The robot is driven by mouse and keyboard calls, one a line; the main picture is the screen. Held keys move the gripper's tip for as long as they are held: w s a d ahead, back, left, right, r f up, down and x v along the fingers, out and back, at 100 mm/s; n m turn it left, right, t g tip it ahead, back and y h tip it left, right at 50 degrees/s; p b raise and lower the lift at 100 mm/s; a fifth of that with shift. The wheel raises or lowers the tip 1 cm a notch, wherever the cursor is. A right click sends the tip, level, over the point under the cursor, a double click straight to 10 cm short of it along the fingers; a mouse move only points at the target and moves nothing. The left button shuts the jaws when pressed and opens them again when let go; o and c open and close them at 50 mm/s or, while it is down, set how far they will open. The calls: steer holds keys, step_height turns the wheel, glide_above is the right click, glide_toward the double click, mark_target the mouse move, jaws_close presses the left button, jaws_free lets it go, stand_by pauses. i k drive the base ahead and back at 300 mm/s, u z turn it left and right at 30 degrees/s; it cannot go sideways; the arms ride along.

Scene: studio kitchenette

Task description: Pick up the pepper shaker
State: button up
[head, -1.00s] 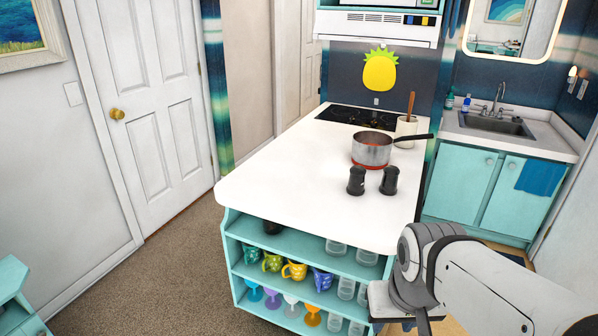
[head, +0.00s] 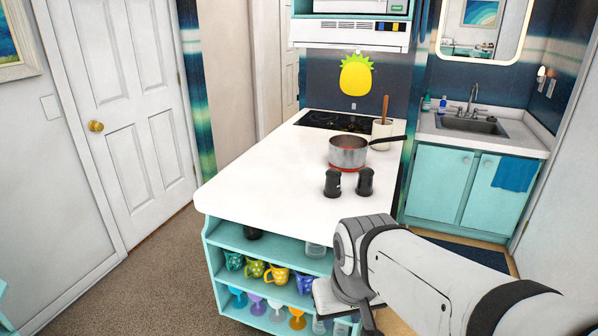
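Two similar dark shakers stand upright side by side on the white counter (head: 265,185), the left shaker (head: 332,183) and the right shaker (head: 365,182). I cannot tell which of them is the pepper shaker. My arm reaches in from the lower right, in front of the counter's near right corner. My gripper is at the bottom edge of the head view, pointing down and mostly cut off; its fingertips do not show. It is apart from both shakers, nearer to me and lower.
A saucepan (head: 348,153) stands right behind the shakers, its handle pointing right. Behind it are a utensil crock (head: 382,134) and a dark cooktop (head: 337,122). Mugs (head: 277,275) and goblets fill the shelves below. The counter's left part is clear.

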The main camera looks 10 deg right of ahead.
mark_target(331, 189)
steer(key=i, duration=0.95)
steer(key=u, duration=0.05)
